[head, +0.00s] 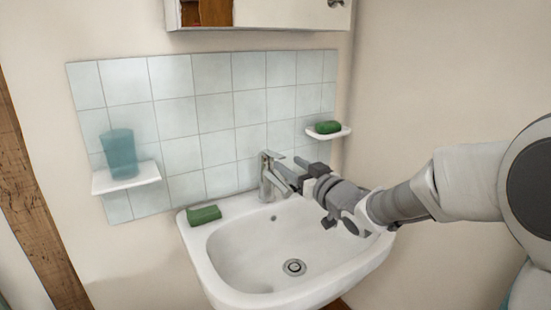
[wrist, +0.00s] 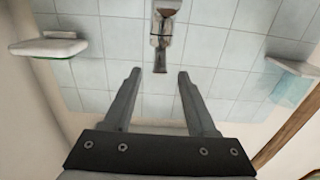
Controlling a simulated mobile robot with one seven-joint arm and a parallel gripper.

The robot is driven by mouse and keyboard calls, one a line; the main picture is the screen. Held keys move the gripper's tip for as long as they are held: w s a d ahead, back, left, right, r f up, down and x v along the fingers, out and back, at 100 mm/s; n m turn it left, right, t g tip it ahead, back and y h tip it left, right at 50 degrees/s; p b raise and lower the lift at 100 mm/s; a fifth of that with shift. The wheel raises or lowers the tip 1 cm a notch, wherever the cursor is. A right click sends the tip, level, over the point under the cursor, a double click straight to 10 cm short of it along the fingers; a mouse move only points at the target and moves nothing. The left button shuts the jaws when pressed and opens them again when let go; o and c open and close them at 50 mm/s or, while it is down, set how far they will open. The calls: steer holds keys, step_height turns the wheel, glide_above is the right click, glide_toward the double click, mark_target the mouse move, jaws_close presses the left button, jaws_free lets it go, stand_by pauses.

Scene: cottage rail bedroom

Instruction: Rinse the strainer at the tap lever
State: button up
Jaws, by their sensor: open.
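A chrome tap (head: 268,178) stands at the back of the white basin (head: 225,262), its lever on top. In the wrist view the tap (wrist: 162,32) is at top centre, in line with the gap between my fingers. My gripper (head: 296,172) is open and empty, close to the tap on its right in the head view. The fingers also show in the wrist view (wrist: 158,76), spread apart with nothing between them. I cannot tell whether they touch the lever. A round drain fitting (head: 294,267) sits in the basin floor; I see no separate strainer.
A green block (head: 204,215) lies on the basin's back-left rim. A shelf (head: 126,182) holds a teal cup (head: 119,152) at left; another (head: 340,133) holds a green soap (head: 327,127) at right. A cabinet (head: 280,14) hangs above the tiles. The bowl is clear.

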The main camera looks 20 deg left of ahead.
mark_target(273, 153)
steer(key=b+x, duration=0.1)
steer(key=x, duration=0.7)
jaws_close()
stand_by(1.4)
